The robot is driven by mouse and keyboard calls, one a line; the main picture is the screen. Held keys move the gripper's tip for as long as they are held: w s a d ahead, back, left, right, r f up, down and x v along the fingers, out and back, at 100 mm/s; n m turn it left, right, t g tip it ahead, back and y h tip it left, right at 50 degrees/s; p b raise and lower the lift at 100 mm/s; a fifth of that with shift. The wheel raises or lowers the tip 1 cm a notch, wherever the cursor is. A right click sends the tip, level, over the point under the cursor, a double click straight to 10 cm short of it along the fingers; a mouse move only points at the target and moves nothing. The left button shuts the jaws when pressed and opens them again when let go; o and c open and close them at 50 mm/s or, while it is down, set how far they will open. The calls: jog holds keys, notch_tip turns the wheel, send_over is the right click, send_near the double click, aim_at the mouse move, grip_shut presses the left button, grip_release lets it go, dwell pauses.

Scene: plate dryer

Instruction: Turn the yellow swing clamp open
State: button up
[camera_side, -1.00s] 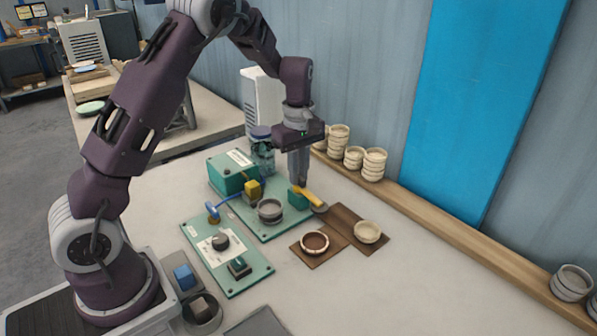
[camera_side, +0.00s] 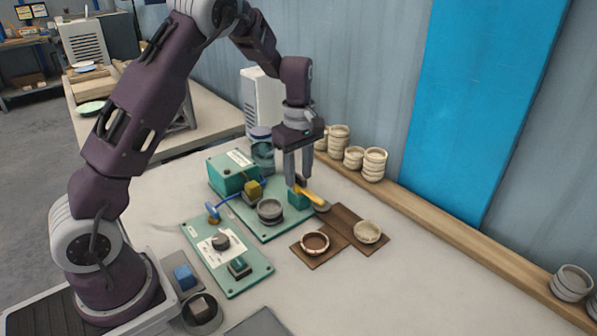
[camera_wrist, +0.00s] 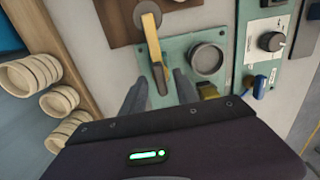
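The yellow swing clamp (camera_side: 311,195) is a bar on a green block (camera_side: 298,199) at the right end of the green base plate (camera_side: 262,230). In the side view it points to the lower right, with a dark round pad at its outer end. My gripper (camera_side: 297,183) points down over the clamp's block end, fingers spread. In the wrist view the clamp (camera_wrist: 153,45) runs between and beyond the fingertips of my gripper (camera_wrist: 160,78). The fingers look apart on either side of the bar; contact cannot be told.
A grey round cup (camera_side: 270,209) stands on the base plate beside the clamp. A yellow block (camera_side: 254,190) and green box (camera_side: 231,173) are behind it. A control panel (camera_side: 226,256) lies in front. Two small dishes sit on brown mats (camera_side: 345,222) to the right.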

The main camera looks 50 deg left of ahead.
notch_tip(320, 180, up, 7)
jog(key=shift+r, duration=0.1)
dwell(0.4)
jog(key=s+d+r+m+t+h, duration=0.1)
jog(key=s+d+r+m, duration=0.35)
jog(key=s, duration=0.25)
jog(key=s+d+r+m+t, duration=0.2)
jog(key=s+d+r+m, duration=0.15)
jog(key=s+r, duration=0.25)
jog(key=s+d+f+m+t+y, duration=0.1)
jog(key=s+d+m+t, duration=0.1)
jog(key=s+m, duration=0.8)
jog(key=s+d, duration=0.1)
jog(key=s, duration=0.4)
jog(key=shift+d+f+t, duration=0.2)
jog(key=shift+d+t, duration=0.1)
